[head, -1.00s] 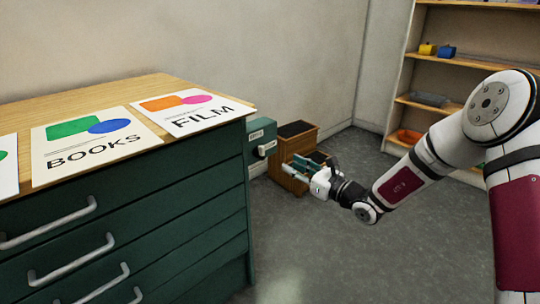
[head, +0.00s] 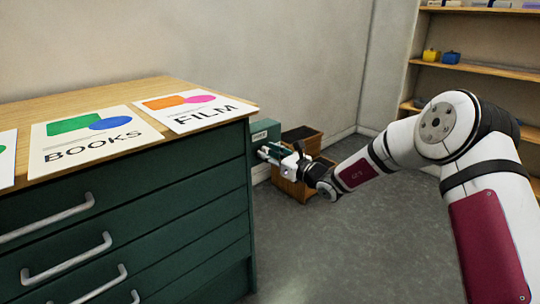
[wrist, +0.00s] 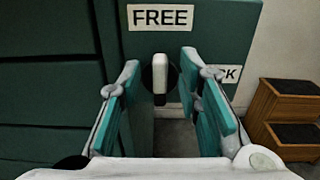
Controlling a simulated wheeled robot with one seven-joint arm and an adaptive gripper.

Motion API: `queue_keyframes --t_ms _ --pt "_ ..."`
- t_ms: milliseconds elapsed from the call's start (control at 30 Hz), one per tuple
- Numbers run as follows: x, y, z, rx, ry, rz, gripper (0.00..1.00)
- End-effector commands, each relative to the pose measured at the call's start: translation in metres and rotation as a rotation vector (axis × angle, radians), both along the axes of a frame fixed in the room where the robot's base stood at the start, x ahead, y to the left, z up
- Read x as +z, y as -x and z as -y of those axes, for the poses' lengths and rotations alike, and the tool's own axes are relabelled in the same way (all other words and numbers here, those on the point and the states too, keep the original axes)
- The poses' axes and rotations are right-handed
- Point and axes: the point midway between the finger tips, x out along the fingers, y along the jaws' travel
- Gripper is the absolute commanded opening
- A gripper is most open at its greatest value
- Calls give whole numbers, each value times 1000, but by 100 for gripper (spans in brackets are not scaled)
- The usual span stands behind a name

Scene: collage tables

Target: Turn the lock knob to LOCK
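The lock knob (wrist: 160,75) is a white upright bar on a dark round base, on the green lock box (wrist: 230,22) at the cabinet's side. It points up at the FREE label (wrist: 160,17). A second label, partly hidden by my right finger and ending in "CK" (wrist: 230,73), is to the knob's right. My gripper (wrist: 161,95) is open, with one teal-padded finger on each side of the knob and gaps on both sides. In the head view my gripper (head: 268,153) is at the lock box (head: 264,132), and the knob is hard to make out there.
The green drawer cabinet (head: 130,215) with handles fills the left, with FILM (head: 197,110) and BOOKS (head: 95,140) sheets on top. A wooden step stool (head: 303,137) stands close behind my gripper. Shelves (head: 480,72) stand at the back right. The grey floor between is clear.

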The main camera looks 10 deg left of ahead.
Motion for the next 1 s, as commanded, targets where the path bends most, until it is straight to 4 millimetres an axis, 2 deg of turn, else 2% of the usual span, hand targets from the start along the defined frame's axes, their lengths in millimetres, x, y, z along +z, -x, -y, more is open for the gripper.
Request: queue_keyframes --t_ms 67,100,200,233,633,1000 --pt "0 0 0 0 0 0 32" --pt "0 0 0 0 0 0 27" --pt "0 0 0 0 0 0 4" --pt "0 0 0 0 0 0 0" --pt "0 0 1 0 -18 -25 0" --pt "1 -3 4 -2 -161 -212 0"
